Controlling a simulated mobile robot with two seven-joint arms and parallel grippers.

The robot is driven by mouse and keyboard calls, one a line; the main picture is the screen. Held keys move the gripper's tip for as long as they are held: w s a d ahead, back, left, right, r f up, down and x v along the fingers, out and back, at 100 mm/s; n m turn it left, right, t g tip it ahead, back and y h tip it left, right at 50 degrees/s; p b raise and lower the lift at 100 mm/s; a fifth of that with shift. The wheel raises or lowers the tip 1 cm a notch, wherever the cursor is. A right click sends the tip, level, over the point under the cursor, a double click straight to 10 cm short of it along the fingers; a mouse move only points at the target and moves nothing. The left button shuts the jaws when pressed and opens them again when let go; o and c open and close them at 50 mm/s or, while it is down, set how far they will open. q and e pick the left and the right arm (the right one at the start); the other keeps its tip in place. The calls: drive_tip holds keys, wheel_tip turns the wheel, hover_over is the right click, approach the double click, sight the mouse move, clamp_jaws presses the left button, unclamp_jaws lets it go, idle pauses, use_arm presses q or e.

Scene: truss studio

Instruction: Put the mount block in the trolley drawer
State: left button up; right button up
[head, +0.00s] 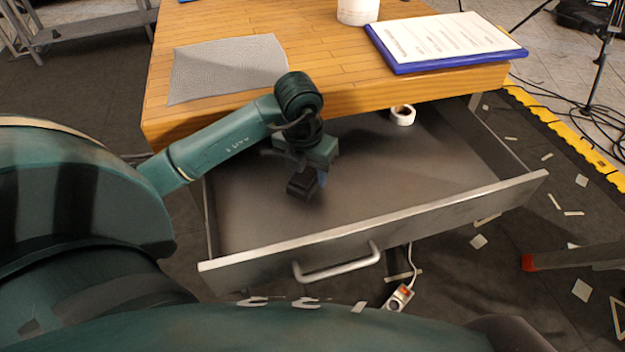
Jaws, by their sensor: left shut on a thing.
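The trolley drawer (370,224) is pulled open below the wooden top, with its grey floor bare around my gripper. My left gripper (308,178) points down inside the drawer's outline, left of its middle. It is shut on a small dark block, the mount block (301,187), which shows at the fingertips. The gripper hides part of the block. I cannot tell whether the block touches the drawer floor or hangs just above it. My right gripper is not in view.
A roll of white tape (402,115) lies at the back of the drawer. The wooden top (330,82) overhangs the drawer's rear and carries a grey mat (228,66), a blue clipboard (440,42) and a white cylinder (357,11). A power strip (399,297) lies below the drawer front.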

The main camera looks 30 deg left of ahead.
sight(309, 181)
use_arm(q)
wheel_tip(309, 181, down, 3)
drive_tip(key=shift+f, duration=0.45)
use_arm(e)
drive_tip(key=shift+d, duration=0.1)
use_arm(q)
drive_tip(key=shift+f+b, duration=0.15)
drive_tip(key=shift+b, duration=0.15)
drive_tip(key=o, duration=1.1)
drive_tip(key=shift+c, duration=0.2)
drive_tip(key=shift+r, duration=0.2)
drive_tip(key=r, duration=0.4)
drive_tip(key=s+r+p, duration=0.1)
drive_tip(key=r, duration=0.6)
drive_tip(key=shift+s+r, duration=0.35)
drive_tip(key=shift+r, duration=0.05)
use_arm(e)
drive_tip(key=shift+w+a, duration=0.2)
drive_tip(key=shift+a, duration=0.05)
